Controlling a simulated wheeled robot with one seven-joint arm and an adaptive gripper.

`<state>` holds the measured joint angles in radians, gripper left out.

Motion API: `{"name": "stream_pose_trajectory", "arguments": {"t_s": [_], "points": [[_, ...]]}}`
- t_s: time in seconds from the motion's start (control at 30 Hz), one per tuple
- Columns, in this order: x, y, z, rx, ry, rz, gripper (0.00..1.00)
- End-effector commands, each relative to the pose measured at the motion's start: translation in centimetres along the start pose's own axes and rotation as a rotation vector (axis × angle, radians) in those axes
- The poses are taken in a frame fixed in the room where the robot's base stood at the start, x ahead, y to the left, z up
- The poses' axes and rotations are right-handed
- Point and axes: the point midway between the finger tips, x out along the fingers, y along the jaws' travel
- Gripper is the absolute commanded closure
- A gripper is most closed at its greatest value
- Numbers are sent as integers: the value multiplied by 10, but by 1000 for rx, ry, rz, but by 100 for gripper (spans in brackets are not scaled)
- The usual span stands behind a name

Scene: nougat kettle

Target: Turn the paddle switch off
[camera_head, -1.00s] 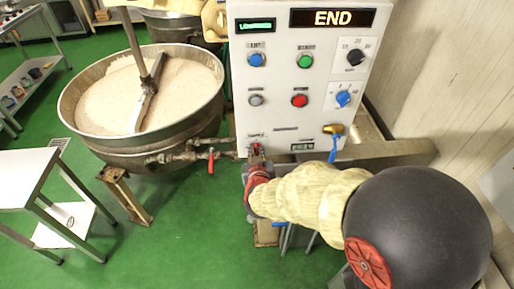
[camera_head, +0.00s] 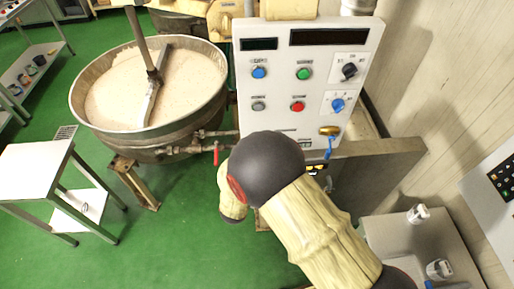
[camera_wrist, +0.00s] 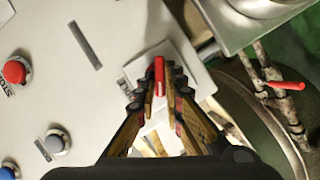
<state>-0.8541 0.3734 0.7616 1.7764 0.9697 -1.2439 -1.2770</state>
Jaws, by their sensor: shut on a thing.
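The paddle switch (camera_wrist: 159,68) is a small red lever on a pale square base low on the white control panel. In the wrist view it stands between the fingertips of my gripper (camera_wrist: 160,88). The fingers are closed in on both sides of the lever and grip it. In the head view my dark, round arm joint covers the lower part of the control panel (camera_head: 281,81), so the switch and gripper are hidden there. Both displays, the small one (camera_head: 259,44) and the wide one (camera_head: 330,37), are dark.
The red stop button (camera_wrist: 15,71) and a blue button (camera_wrist: 8,171) sit on the panel. A red valve handle (camera_wrist: 288,85) is on pipework at the right in the wrist view. The kettle (camera_head: 150,125) of pale mix stands left of the panel.

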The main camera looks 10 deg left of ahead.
Motion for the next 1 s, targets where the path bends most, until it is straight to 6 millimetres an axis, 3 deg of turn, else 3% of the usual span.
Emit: {"name": "stream_pose_trajectory", "arguments": {"t_s": [0.5,1.0], "points": [[0,-6,1,-378,2,154,100],[1,-7,1,-496,3,202,100]]}}
